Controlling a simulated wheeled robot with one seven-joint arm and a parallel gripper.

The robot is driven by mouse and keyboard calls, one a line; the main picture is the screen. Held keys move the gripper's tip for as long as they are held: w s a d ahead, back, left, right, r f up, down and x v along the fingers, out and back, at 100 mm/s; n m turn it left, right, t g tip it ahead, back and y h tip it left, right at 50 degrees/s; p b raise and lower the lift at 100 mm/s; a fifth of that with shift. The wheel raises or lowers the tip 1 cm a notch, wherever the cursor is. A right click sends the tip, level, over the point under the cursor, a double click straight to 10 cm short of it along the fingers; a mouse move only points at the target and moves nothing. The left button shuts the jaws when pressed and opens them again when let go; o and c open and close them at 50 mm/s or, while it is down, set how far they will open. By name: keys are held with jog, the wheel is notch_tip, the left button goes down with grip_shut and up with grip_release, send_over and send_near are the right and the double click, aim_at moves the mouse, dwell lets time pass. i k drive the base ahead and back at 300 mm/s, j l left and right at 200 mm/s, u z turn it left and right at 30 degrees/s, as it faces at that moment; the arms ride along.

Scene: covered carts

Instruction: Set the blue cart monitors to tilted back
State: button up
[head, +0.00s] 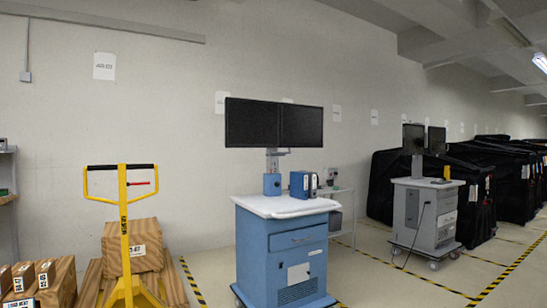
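The blue cart (284,256) stands near the middle of the head view, with a white top (286,205). Two dark monitors sit side by side on its post: the left monitor (251,123) and the right monitor (301,127). Their screens face roughly toward me and look close to upright; the exact tilt is hard to tell. A grey mount shows below them, above a blue box (272,184). My gripper is not in view.
A yellow pallet jack (124,225) and wooden crates (132,245) stand at left. A grey cart (422,215) with its own monitors stands behind at right. Black-covered carts (505,190) line the right wall. Floor shows free between the two carts and in front at right.

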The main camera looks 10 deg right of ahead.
aim_at(248, 122)
jog(key=i+l+z, duration=0.1)
jog(key=i+l, duration=0.15)
jog(key=l, duration=0.15)
jog(key=i+l+z, duration=0.15)
jog(key=l, duration=0.25)
jog(key=i+l+z, duration=0.1)
jog(key=i+l, duration=0.25)
